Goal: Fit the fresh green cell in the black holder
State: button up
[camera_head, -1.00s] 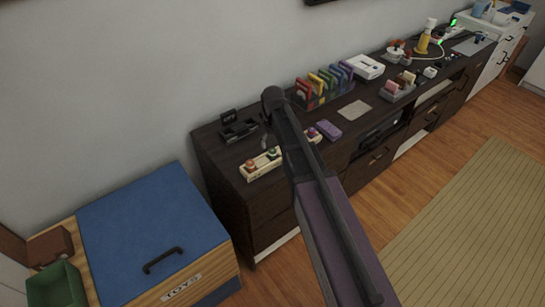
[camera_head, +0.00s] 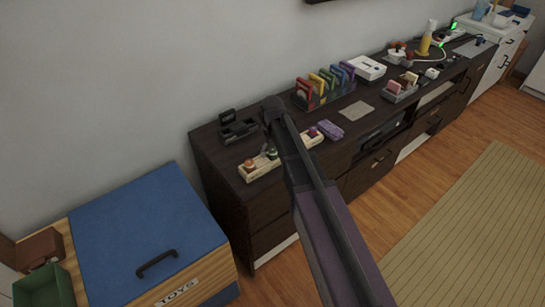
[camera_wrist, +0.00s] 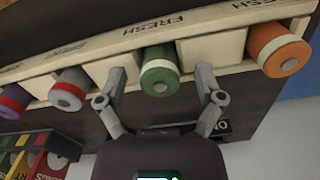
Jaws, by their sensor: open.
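The green cell (camera_wrist: 159,68) lies in a slot of the pale wooden rack (camera_wrist: 108,44) marked FRESH, its grey end facing my wrist camera. My gripper (camera_wrist: 161,80) is open, one finger on each side of the green cell; I cannot tell whether they touch it. In the head view the green cell (camera_head: 272,153) sits in the rack near the dresser's front left. The black holder (camera_head: 237,129) seems to be the dark piece behind it. My arm hides the gripper and part of the rack in the head view.
A purple object (camera_head: 330,130) and a row of coloured pieces (camera_head: 322,85) share the dresser. A blue-topped toy chest (camera_head: 145,225) stands at left.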

aim_at(273, 150)
dwell(0.3)
grip_shut()
jog(key=shift+r, duration=0.2)
notch_tip(273, 150, up, 4)
jog(key=p, duration=0.4)
jog(key=shift+f, duration=0.1)
jog(key=s+d+p, duration=0.1)
jog(key=s+d, duration=0.2)
jog(key=s, duration=1.2)
jog(key=shift+s+d+r, duration=0.2)
jog(key=shift+s+r, duration=0.1)
jog(key=shift+r, duration=0.1)
